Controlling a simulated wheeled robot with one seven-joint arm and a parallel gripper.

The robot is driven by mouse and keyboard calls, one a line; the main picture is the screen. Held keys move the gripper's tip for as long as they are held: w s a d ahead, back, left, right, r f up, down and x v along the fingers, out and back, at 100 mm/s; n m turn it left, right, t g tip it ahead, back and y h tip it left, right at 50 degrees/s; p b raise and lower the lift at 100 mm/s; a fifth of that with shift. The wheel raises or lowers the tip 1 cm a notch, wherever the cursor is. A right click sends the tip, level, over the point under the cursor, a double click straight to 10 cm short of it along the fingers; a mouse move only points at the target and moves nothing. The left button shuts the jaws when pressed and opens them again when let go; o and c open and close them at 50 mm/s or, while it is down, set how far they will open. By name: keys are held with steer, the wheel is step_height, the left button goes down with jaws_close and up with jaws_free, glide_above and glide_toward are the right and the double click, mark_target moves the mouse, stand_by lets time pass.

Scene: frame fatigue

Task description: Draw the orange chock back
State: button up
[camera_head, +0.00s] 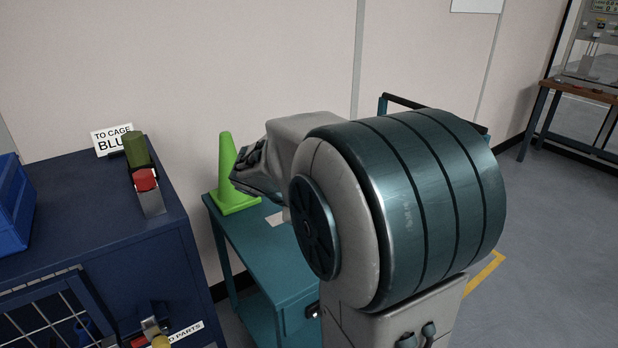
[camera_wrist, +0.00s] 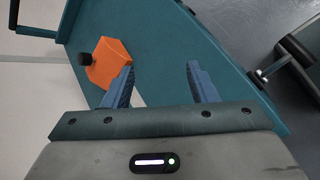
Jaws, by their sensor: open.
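The orange chock (camera_wrist: 108,64) shows in the wrist view on the teal surface, left of my gripper. In the head view my gripper (camera_head: 247,172) is at the far end of my arm, above the teal cart (camera_head: 262,262). My arm covers part of the cart there, and the chock cannot be seen.
A green cone (camera_head: 228,178) stands on the cart close to my gripper. A dark blue cabinet (camera_head: 90,225) at left bears a red-and-green device (camera_head: 143,175), a sign (camera_head: 113,139) and a blue bin (camera_head: 12,205). The wall is behind; open floor (camera_head: 560,235) lies right.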

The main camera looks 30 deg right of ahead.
steer(key=w+d+f+n+t+h+b, duration=0.1)
steer(key=w+d+f+n+h+b, duration=0.1)
steer(key=w, duration=0.4)
steer(key=w+d+f+n+t+h+b, duration=0.1)
steer(key=w+d+f+n+h+b, duration=0.2)
steer(key=w+d+n+b, duration=0.1)
steer(key=w+d+f+n+t+h+b, duration=0.1)
steer(key=w+d+f+n+h+b, duration=0.2)
steer(key=w+n+b, duration=0.2)
steer(key=shift+w+d+f+n+t+b, duration=0.1)
steer(key=shift+w+f+n+t+b, duration=0.1)
steer(key=shift+w, duration=0.55)
steer(key=shift+w+d+f+n+t+b, duration=0.1)
steer(key=shift+w+t+b, duration=0.1)
steer(key=shift+w, duration=0.5)
steer(key=shift+w+d+r, duration=0.1)
steer(key=shift+w+d, duration=0.1)
steer(key=shift+d, duration=0.05)
steer(key=b+x, duration=0.1)
steer(key=x, duration=0.5)
steer(key=b+x, duration=0.1)
steer(key=x, duration=0.6)
steer(key=shift+d+r, duration=0.1)
steer(key=shift+r, duration=0.15)
jaws_close()
